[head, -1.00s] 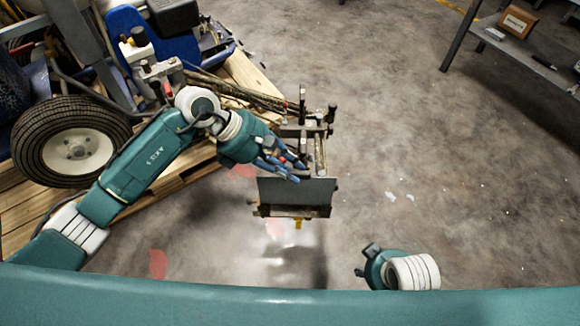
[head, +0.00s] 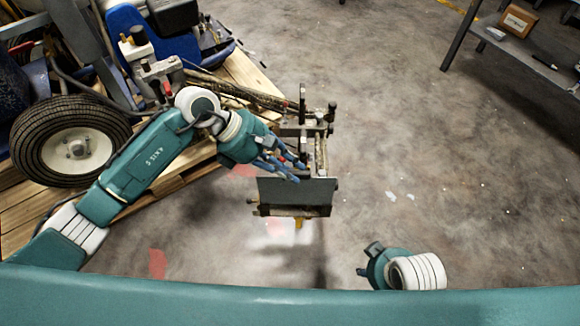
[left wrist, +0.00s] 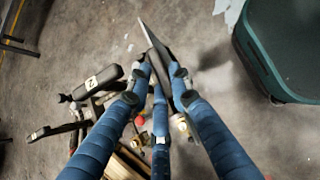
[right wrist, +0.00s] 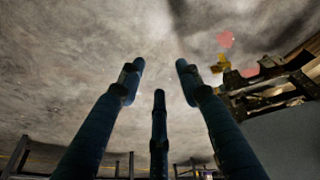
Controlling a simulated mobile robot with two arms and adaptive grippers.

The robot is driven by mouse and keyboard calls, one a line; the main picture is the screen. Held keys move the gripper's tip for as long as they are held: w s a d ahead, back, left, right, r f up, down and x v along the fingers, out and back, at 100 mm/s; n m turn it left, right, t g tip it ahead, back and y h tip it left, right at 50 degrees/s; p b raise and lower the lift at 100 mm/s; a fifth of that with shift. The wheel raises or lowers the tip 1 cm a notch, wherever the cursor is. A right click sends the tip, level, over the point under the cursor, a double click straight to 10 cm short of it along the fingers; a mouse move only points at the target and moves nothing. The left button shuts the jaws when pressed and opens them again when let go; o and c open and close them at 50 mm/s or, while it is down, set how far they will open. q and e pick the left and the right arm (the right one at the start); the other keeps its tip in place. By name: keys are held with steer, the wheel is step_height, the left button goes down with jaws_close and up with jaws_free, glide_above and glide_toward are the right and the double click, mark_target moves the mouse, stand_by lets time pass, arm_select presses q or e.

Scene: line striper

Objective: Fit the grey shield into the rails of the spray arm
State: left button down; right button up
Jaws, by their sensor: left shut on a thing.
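My left gripper (head: 291,173) is shut on the grey shield (head: 298,193), a flat dark panel, gripped near its upper edge. The shield stands in front of the spray arm (head: 319,148), over its lower end. In the left wrist view the shield (left wrist: 153,38) shows nearly edge-on between the fingertips. I cannot tell whether its edges sit in the rails. The right wrist view shows part of the spray arm (right wrist: 265,92) and a grey face of the shield (right wrist: 288,142). My right gripper (right wrist: 160,80) is open and empty, to the lower right of the shield in the head view.
A wheel (head: 73,146) and a wooden pallet (head: 190,153) with machine parts fill the left side. A metal shelf (head: 525,52) with a cardboard box (head: 517,20) stands at upper right. The concrete floor between is mostly clear.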

steer(key=shift+r, duration=0.1)
stand_by(0.7)
arm_select(q)
steer(key=shift+f, duration=0.15)
arm_select(e)
steer(key=shift+w+r, duration=0.15)
steer(key=shift+r, duration=0.5)
arm_select(q)
steer(key=shift+f+b, duration=0.1)
steer(key=shift+b, duration=0.2)
arm_select(e)
steer(key=shift+s+d+r, duration=0.1)
steer(key=shift+s+r, duration=0.05)
steer(key=shift+s, duration=0.15)
arm_select(q)
steer(key=shift+f, duration=0.15)
steer(key=shift+f+b, duration=0.25)
steer(key=shift+b, duration=0.1)
arm_select(e)
steer(key=shift+v, duration=1.4)
steer(key=shift+w+r, duration=0.1)
